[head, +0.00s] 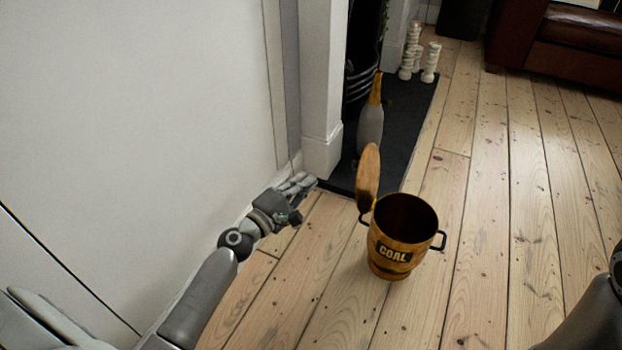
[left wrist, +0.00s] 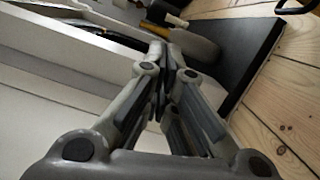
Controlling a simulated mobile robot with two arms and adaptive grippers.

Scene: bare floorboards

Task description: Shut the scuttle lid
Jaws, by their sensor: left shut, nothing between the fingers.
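The coal scuttle (head: 386,258) is a copper-coloured bucket with a COAL label, standing upright on the floorboards in the head view. Its lid (head: 368,172) stands open, raised nearly upright at the scuttle's left rim, and the dark inside shows. My left gripper (head: 309,181) is shut and empty, low beside the wall, to the left of the lid and apart from it. In the left wrist view its closed fingers (left wrist: 164,58) point towards the hearth. A black loop, probably a scuttle handle (left wrist: 296,7), shows at the top right there. My right gripper is out of view.
A dark hearth slab (head: 407,127) lies behind the scuttle, with a grey bottle-shaped object (head: 370,125) and white candles (head: 430,62) on it. A white wall and pillar (head: 322,100) bound the left. The floor to the right is clear up to a brown sofa (head: 565,50).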

